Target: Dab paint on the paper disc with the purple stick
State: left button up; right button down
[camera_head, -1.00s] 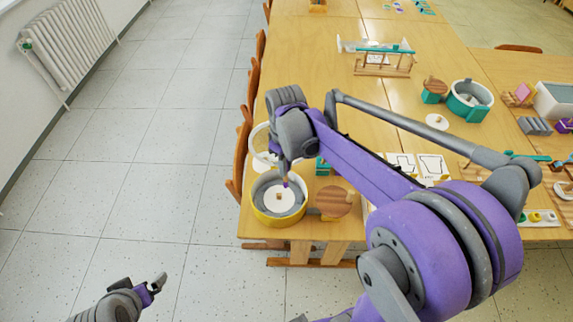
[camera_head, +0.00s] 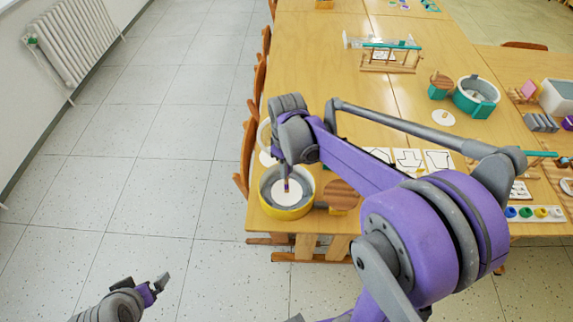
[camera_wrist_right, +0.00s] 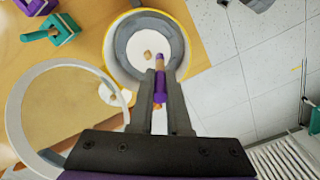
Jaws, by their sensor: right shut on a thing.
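The white paper disc (camera_head: 291,199) lies inside a round grey drum with a yellow outer wall (camera_head: 287,213) near the table's front-left corner. The disc also shows in the right wrist view (camera_wrist_right: 137,38), with a small wooden knob (camera_wrist_right: 147,54) near its middle. My right gripper (camera_head: 287,174) points down over the disc, shut on the purple stick (camera_wrist_right: 160,92). The stick's brownish end (camera_wrist_right: 160,64) lies over the disc beside the knob; whether it touches cannot be told. My left gripper (camera_head: 157,285) is low over the floor, away from the table; its jaw gap is unclear.
A round wooden piece (camera_head: 341,194) stands just right of the drum. A pale ring (camera_wrist_right: 13,122) stands close to my right gripper. Line-drawing cards (camera_head: 408,158) and paint pots (camera_head: 526,212) lie to the right. The table's middle (camera_head: 340,80) is mostly clear.

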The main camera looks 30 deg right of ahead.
aim_at(286, 188)
pick_arm(q)
jog(key=shift+s+f+b, duration=0.35)
jog(key=shift+f+b, duration=0.2)
jog(key=shift+f, duration=0.35)
jog(key=shift+s+f+b, duration=0.35)
jog(key=shift+f+b, duration=0.25)
jog(key=shift+f, duration=0.25)
jog(key=shift+s+f+b, duration=0.35)
jog(key=shift+f+b, duration=0.2)
jog(key=shift+f, duration=0.35)
pick_arm(e)
jog(key=shift+f, duration=3.35)
pick_arm(q)
jog(key=shift+s+f+b, duration=0.1)
jog(key=shift+f+b, duration=0.25)
jog(key=shift+f, duration=0.05)
pick_arm(e)
jog(key=shift+f, duration=0.5)
pick_arm(q)
jog(key=shift+r, duration=0.1)
pick_arm(e)
jog(key=shift+r, duration=0.1)
jog(key=shift+r+p, duration=1.45)
jog(key=shift+r, duration=1.15)
jog(key=shift+r+p, duration=1.1)
jog(key=shift+r, duration=1.3)
pick_arm(q)
notch_tip(286, 188, up, 7)
jog(key=w, duration=0.3)
jog(key=shift+s, duration=0.15)
